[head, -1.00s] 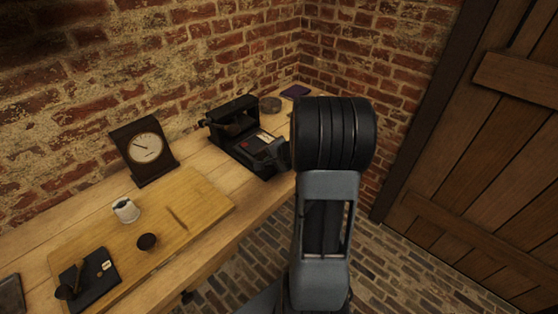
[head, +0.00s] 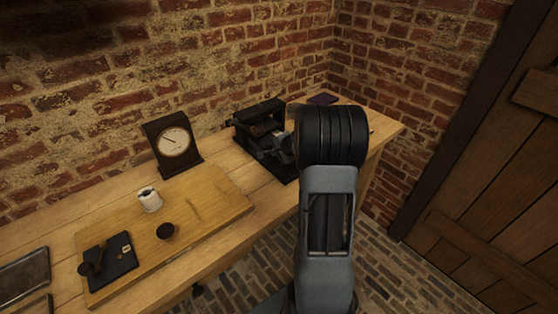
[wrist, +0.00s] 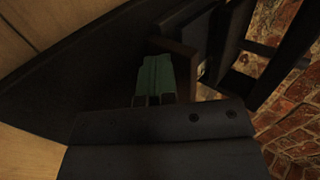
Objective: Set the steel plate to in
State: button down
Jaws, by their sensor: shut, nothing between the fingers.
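A black apparatus (head: 258,122) stands on the bench near the back wall, and I take it to carry the steel plate. I cannot pick out the plate itself for certain. My gripper (wrist: 154,98) is shut and empty, beside dark parts of the apparatus (wrist: 85,70) in the wrist view. In the head view my arm hides the right part of the apparatus and most of the gripper.
A dark tray (head: 24,271) lies far left. A brick wall (head: 180,60) stands close behind.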

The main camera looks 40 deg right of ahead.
aim_at(264, 144)
jog(key=w, duration=0.5)
jog(key=shift+w+a+p, duration=0.1)
jog(key=shift+w+p, duration=0.2)
jog(key=shift+w, duration=0.05)
jog(key=shift+w+r, duration=0.1)
jog(key=shift+r, duration=0.05)
jog(key=shift+a, duration=0.1)
